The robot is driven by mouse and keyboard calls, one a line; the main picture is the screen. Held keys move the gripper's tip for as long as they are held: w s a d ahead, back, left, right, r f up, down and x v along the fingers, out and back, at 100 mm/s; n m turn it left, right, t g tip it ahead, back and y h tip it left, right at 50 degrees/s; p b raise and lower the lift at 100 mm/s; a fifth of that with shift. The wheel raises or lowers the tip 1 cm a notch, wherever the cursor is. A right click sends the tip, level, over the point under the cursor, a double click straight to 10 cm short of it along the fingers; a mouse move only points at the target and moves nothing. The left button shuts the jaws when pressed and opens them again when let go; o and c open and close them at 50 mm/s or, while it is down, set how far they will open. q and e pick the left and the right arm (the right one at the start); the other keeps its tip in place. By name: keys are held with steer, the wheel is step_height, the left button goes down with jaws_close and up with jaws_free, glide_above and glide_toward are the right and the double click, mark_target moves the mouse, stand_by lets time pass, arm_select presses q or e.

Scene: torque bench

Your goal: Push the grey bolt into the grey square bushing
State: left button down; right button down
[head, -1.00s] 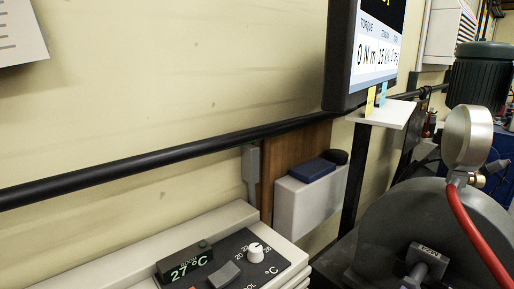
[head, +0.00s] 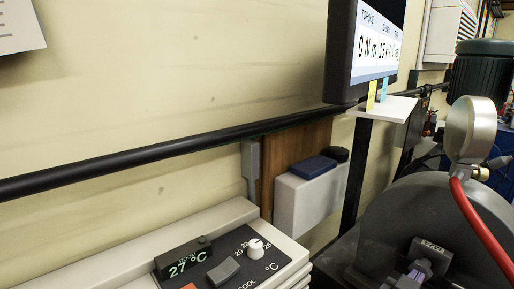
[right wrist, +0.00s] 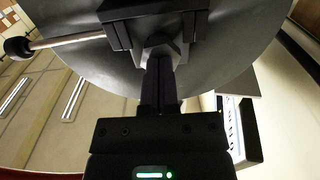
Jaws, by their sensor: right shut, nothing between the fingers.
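In the right wrist view my right gripper (right wrist: 161,62) is shut, its dark fingertips together with nothing between them. The tips point at the head of the grey bolt (right wrist: 163,46) and overlap its lower edge; I cannot tell whether they touch it. A dark block (right wrist: 155,14), apparently the bushing's housing, lies just behind the bolt; the bushing's opening and how deep the bolt sits are hidden. In the head view the dark square-faced block (head: 431,248) shows at the lower right, with a purple-tinted bar, apparently my right gripper (head: 418,268), in front. My left gripper is not visible.
A large grey round housing (head: 382,226) carries a pressure gauge (head: 471,130) with a red hose (head: 474,218). A beige control unit (head: 100,262) stands at the lower left. A display screen (head: 375,45) hangs above. In the wrist view a black-knobbed rod (right wrist: 65,42) sticks out left.

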steer(key=v, duration=0.3)
steer(key=shift+s+a+b, duration=0.1)
steer(key=shift+b, duration=0.25)
stand_by(0.4)
